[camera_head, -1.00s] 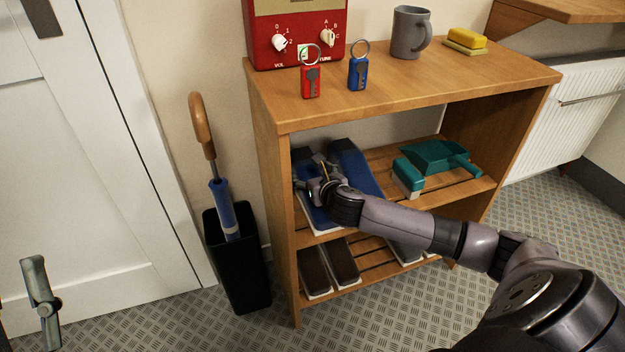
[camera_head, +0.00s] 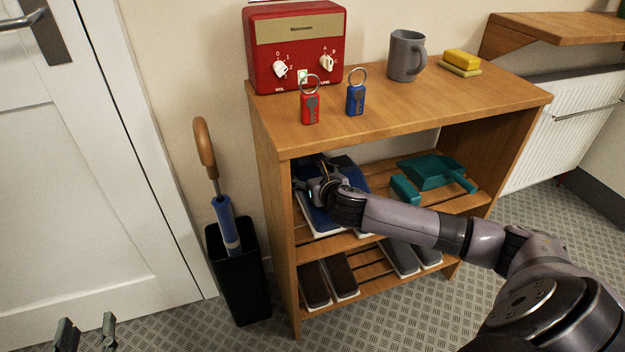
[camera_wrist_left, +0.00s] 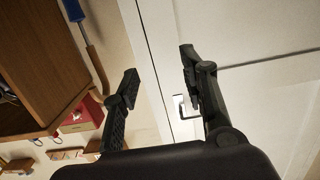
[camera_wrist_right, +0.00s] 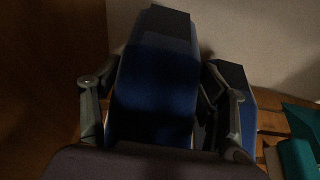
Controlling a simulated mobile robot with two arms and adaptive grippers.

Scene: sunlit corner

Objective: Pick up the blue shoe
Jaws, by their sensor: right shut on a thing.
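A pair of blue shoes with dark ends sits on the middle shelf. My right gripper (camera_head: 322,183) is inside that compartment, shut on the left blue shoe (camera_head: 318,222). In the right wrist view this shoe (camera_wrist_right: 155,85) lies between the two fingers, one on each side. The other blue shoe (camera_wrist_right: 243,108) stands just right of the right finger; in the head view my gripper and arm partly hide it. I cannot tell whether the held shoe is off the slats. My left gripper (camera_head: 88,335) is open and empty at the lower left; its fingers are apart in the left wrist view (camera_wrist_left: 160,75).
The wooden shelf unit (camera_head: 275,225) has side panels and a top board close around my right arm. A teal dustpan (camera_head: 436,172) lies right of the shoes. Dark shoes (camera_head: 328,280) and grey shoes (camera_head: 412,256) are below. A black umbrella stand (camera_head: 240,285) is left.

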